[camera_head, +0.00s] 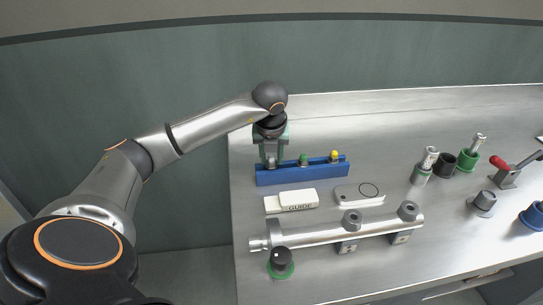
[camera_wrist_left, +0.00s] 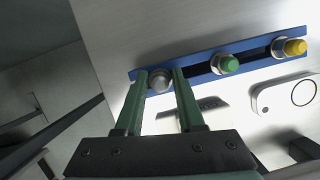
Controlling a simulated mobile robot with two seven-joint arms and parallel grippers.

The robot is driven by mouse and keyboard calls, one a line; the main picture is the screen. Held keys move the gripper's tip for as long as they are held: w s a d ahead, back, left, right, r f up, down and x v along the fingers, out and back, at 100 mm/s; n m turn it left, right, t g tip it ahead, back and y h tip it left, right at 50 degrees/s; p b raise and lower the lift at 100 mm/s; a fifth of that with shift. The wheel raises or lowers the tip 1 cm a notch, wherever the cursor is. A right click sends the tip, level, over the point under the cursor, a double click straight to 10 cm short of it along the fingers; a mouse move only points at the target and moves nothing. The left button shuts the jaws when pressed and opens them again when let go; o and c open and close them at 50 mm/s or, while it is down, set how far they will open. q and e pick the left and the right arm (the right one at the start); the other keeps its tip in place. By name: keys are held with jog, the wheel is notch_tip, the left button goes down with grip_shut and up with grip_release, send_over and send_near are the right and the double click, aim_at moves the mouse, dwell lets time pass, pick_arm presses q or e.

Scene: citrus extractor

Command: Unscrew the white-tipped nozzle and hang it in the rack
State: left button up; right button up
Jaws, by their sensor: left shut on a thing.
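My left gripper (camera_head: 270,155) points down at the left end of the blue rack (camera_head: 302,175). In the left wrist view its two green fingers are shut on the white-tipped nozzle (camera_wrist_left: 158,78), whose pale grey round end shows between them. The nozzle is at the left part of the rack (camera_wrist_left: 205,70); whether it is fully seated in the slot I cannot tell. A green-tipped nozzle (camera_head: 304,159) and a yellow-tipped nozzle (camera_head: 334,156) hang in the rack to the right. My right gripper is not in view.
In front of the rack lie a white GUIDE block (camera_head: 291,201) and a white plate with a circle (camera_head: 359,195). A silver tube (camera_head: 335,233) lies on mounts nearer. Several fittings and a red-handled clamp (camera_head: 506,172) stand at the right of the metal table.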

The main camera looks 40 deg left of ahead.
pick_arm(q)
jog(key=shift+f+b, duration=0.3)
jog(key=shift+f, duration=0.05)
jog(key=o, duration=1)
jog(key=shift+o, duration=0.2)
jog(key=shift+r, duration=0.1)
jog(key=v, duration=1.2)
jog(key=shift+r, duration=0.25)
